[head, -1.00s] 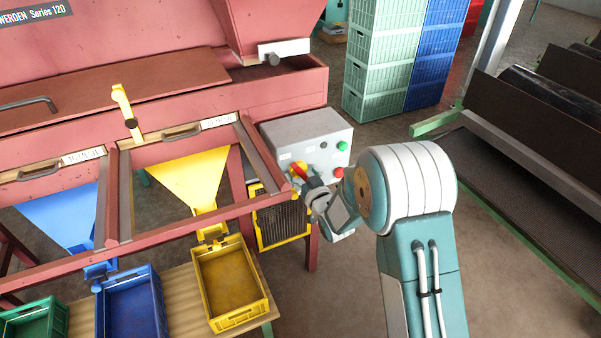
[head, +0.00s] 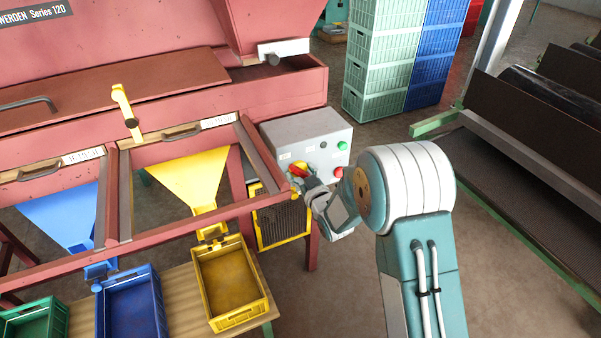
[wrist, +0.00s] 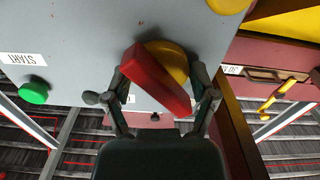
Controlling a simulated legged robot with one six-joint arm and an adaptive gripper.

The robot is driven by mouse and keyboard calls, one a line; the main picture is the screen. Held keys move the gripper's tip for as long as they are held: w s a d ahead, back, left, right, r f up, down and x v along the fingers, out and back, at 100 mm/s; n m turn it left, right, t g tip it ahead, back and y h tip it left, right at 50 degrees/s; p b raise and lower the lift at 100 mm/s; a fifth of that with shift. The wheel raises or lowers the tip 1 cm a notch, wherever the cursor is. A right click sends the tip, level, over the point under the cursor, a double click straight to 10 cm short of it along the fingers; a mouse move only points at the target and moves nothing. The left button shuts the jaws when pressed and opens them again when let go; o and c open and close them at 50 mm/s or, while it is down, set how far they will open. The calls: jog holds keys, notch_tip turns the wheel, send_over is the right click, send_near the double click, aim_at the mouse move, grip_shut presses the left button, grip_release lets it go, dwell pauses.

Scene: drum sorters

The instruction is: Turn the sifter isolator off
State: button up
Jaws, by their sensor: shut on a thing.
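The sifter isolator has a red bar handle (head: 298,170) over a round yellow base, on the front of the grey control box (head: 300,130). In the wrist view the red handle (wrist: 155,80) lies diagonally across the yellow base (wrist: 168,60), from upper left to lower right. My gripper (head: 308,184) is at the handle in the head view. In the wrist view my gripper (wrist: 160,86) has one finger on each side of the handle and is shut on it. Part of the yellow base is hidden behind the handle.
The box also carries a green button (head: 343,145) and a red button (head: 338,172), right of my gripper. The red machine frame (head: 245,165) stands close on the left. A yellow crate (head: 230,283) sits below left.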

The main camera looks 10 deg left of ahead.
jog(key=shift+n, duration=0.3)
jog(key=o, duration=1)
jog(key=shift+a, duration=0.1)
jog(key=shift+o, duration=0.2)
jog(key=v, duration=1.2)
jog(key=shift+w, duration=0.15)
